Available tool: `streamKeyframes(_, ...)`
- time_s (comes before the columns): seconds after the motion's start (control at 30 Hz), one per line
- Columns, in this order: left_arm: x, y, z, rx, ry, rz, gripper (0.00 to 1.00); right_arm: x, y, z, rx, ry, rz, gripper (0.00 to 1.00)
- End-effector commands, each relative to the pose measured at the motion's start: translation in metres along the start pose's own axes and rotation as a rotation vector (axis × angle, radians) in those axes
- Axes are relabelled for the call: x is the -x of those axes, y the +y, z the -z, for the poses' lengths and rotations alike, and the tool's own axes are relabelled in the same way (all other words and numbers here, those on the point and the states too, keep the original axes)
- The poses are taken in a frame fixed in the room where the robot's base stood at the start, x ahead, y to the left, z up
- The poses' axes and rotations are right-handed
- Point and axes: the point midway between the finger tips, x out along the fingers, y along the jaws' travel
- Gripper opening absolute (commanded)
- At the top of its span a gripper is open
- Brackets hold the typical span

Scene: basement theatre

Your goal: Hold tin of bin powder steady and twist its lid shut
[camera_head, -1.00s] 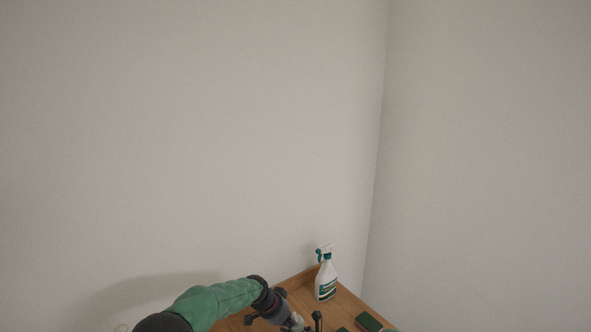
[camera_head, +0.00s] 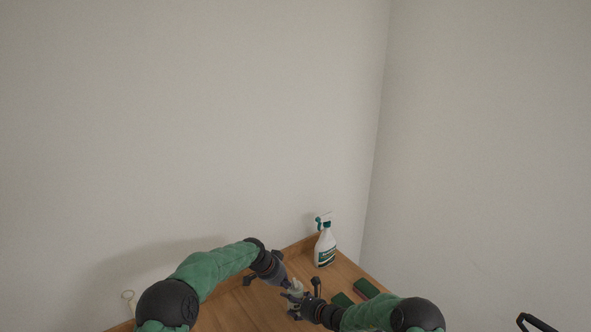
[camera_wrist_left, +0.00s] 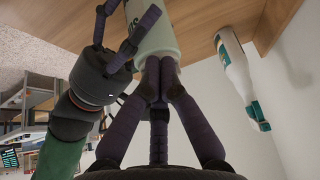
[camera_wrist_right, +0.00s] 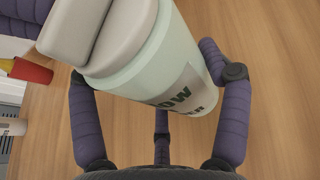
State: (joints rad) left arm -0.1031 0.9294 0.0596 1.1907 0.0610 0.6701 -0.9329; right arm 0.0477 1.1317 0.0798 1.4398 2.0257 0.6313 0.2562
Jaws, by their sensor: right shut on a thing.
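The pale green tin of bin powder (camera_wrist_right: 165,65) stands on the wooden table, partly hidden by the grippers in the head view (camera_head: 297,286). Its grey lid (camera_wrist_right: 122,38), with a raised block handle on top, sits on it; I cannot tell how tightly. My right gripper (camera_wrist_right: 155,85) is shut around the tin's body, with fingers on both sides. My left gripper (camera_wrist_left: 160,68) is at the lid end of the tin, its fingertips drawn together. In the left wrist view the fingers hide the lid, and I see nothing between them.
A white spray bottle (camera_head: 325,246) stands behind the tin near the table's raised back edge. A thin ringed stick (camera_head: 129,301) is at the far left. Walls close the back and right. Bare table (camera_head: 235,300) lies left.

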Motion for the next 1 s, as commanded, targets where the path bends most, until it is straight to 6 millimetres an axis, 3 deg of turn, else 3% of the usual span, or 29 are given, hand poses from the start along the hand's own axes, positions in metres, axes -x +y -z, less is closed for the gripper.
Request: streamKeyframes(1.0,0.01,-0.004,-0.003,-0.001,0.002,0.002,0.0,0.0,-0.001,0.0,0.0,0.0,0.001,0.35)
